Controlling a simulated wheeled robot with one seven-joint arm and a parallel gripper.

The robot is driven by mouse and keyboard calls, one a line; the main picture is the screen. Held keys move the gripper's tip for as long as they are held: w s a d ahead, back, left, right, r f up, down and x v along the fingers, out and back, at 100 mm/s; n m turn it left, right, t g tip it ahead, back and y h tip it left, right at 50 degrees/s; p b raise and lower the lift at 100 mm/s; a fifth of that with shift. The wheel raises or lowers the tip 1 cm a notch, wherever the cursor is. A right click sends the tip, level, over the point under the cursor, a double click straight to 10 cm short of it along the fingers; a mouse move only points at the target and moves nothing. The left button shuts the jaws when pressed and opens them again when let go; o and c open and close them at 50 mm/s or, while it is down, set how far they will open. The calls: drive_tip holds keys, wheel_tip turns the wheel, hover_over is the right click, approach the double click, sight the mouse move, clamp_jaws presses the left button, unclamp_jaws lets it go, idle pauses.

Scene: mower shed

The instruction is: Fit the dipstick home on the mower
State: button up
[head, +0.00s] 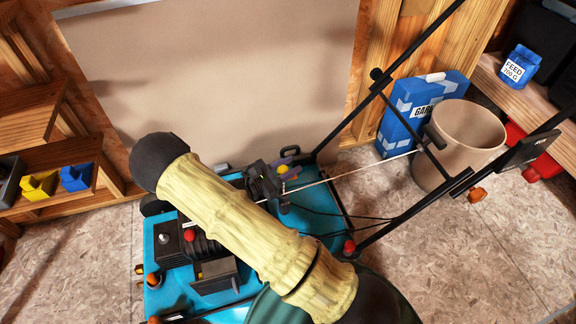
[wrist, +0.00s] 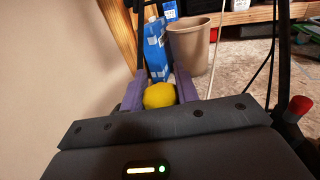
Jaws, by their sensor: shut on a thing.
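The teal mower (head: 172,290) stands on the floor at the lower middle of the head view, its black handle rising to the right. My gripper (head: 287,167) is over the far right part of the deck. Its purple fingers are shut on a yellow knob, seemingly the dipstick's head (head: 283,169). In the wrist view my gripper (wrist: 160,84) has the yellow dipstick head (wrist: 160,96) between its fingers. The dipstick's shaft and the opening for it are hidden, so I cannot tell whether it is in the mower.
A blue carton (head: 407,115) and a beige bin (head: 458,145) stand beyond the handle. A plywood wall (head: 210,70) is behind the mower. A shelf with yellow (head: 39,185) and blue (head: 76,177) bins is at left. Open floor (head: 480,250) lies at right.

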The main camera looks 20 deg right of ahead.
drive_tip(key=shift+f+b, duration=1.35)
drive_tip(key=shift+f, duration=2.05)
drive_tip(key=o, duration=1)
drive_tip(key=shift+o, duration=0.2)
drive_tip(key=shift+a, duration=0.1)
